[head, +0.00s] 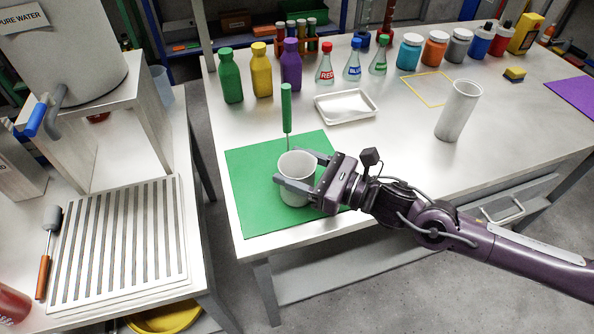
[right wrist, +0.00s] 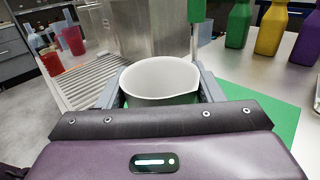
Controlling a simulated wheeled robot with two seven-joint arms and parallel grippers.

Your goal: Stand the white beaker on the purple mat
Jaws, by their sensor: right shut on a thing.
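The white beaker (head: 296,165) is upright over the green mat (head: 250,210), at the left end of the table. My right gripper (head: 299,168) is shut on it, with one finger on each side. In the right wrist view the beaker (right wrist: 160,78) sits between the two fingers, its open rim facing up. I cannot tell whether its base touches the green mat. The purple mat (head: 575,92) lies at the right edge of the head view, bare where it shows. My left gripper is in neither view.
A green-handled screwdriver (head: 287,108) stands just behind the beaker. A white tray (head: 346,107), a tall white cylinder (head: 458,112), a yellow square outline (head: 428,88) and a sponge (head: 514,74) lie towards the purple mat. Bottles, flasks and jars line the back.

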